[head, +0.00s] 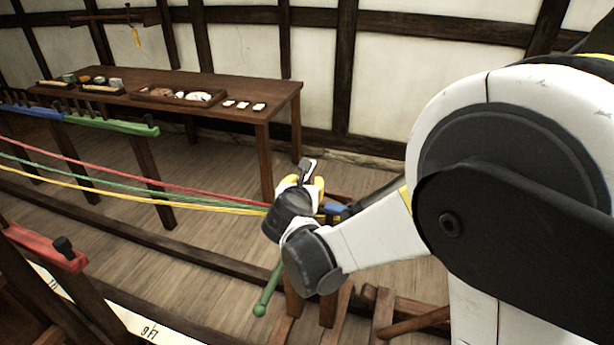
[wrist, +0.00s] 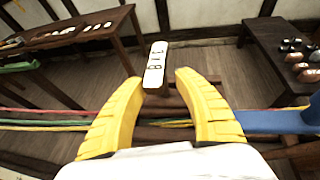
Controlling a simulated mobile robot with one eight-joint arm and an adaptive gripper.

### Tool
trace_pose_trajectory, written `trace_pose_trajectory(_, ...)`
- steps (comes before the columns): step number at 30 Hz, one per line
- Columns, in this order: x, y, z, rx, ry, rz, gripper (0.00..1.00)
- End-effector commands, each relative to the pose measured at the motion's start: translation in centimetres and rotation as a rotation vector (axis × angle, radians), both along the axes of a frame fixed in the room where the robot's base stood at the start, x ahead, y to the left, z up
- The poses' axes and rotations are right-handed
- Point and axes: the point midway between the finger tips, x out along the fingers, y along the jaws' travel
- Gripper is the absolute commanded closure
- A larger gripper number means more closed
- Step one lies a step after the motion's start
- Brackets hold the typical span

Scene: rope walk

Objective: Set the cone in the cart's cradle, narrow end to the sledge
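My gripper (wrist: 158,82) has two yellow fingers spread apart with nothing clearly held between them; it also shows in the head view (head: 312,186), partly behind my wrist. Just beyond the fingertips stands a white plate with black marks (wrist: 155,66) on a dark support. Red, green and yellow strands (head: 190,196) run from the left and pass behind my wrist. A blue part (wrist: 280,121) lies right of the fingers in the wrist view. I cannot make out the cone or its cradle; my arm and gripper hide much of the timber frame (head: 340,305) below.
A long wooden table (head: 225,82) by the wall bears trays and small white cards. A green-topped rail (head: 112,124) and a red-topped post (head: 45,247) stand at left. A dark table (wrist: 262,62) with several round items is at right. Bare floor (head: 200,160) lies between.

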Motion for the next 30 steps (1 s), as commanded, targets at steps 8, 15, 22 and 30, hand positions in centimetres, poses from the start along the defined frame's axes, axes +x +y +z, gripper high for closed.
trace_pose_trajectory(8,-5.4,1.1,2.5,-0.001,-0.001,0.003,0.63)
trace_pose_trajectory(15,-6.6,0.9,5.0,-0.061,-0.043,0.034,0.63)
trace_pose_trajectory(22,-6.7,-0.4,19.1,-0.781,-0.339,0.384,0.63)
trace_pose_trajectory(30,-16.4,-1.3,16.0,-2.045,-0.273,1.113,0.63)
